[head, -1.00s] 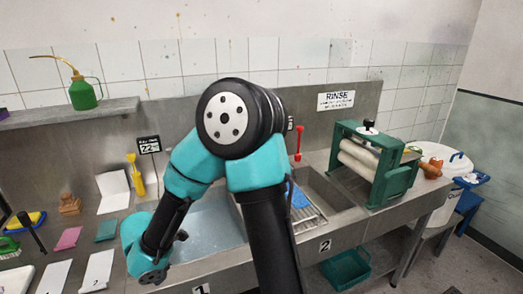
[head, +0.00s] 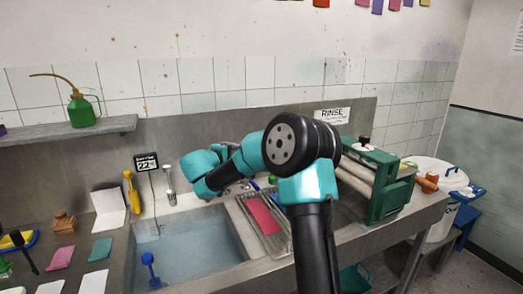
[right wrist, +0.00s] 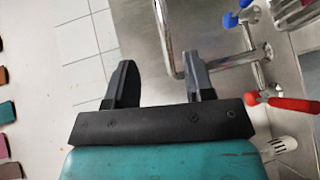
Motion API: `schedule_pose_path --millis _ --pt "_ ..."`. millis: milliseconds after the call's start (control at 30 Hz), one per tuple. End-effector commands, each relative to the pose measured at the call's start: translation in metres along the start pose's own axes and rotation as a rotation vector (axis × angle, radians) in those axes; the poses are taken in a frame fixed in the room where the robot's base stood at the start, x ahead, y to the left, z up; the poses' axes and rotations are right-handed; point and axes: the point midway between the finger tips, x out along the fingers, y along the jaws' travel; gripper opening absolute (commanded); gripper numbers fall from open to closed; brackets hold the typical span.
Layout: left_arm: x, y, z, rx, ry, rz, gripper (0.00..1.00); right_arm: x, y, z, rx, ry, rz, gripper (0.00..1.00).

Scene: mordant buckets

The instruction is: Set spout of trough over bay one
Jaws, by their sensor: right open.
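A chrome spout (right wrist: 164,42) shows in the right wrist view as a bent pipe running to the tap fittings, with a blue handle (right wrist: 232,19) and a red handle (right wrist: 285,102). My right gripper (right wrist: 160,82) is open, and the pipe's bend shows between and beyond its fingers; I cannot tell if they touch it. In the head view my right wrist is over the back edge of the sink and hides its fingers and most of the tap. Bay one (head: 190,248) is the left basin, with water in it. My left gripper is not in view.
A blue-handled tool (head: 150,270) stands in bay one. A yellow tool (head: 132,190) and a metal tool (head: 170,183) are along the back wall.

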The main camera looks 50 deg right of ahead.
Motion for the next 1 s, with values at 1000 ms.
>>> schedule_pose_path --millis 1000 --pt "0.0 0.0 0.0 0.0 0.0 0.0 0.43 0.112 -0.002 0.001 -0.004 -0.001 -0.004 0.48"
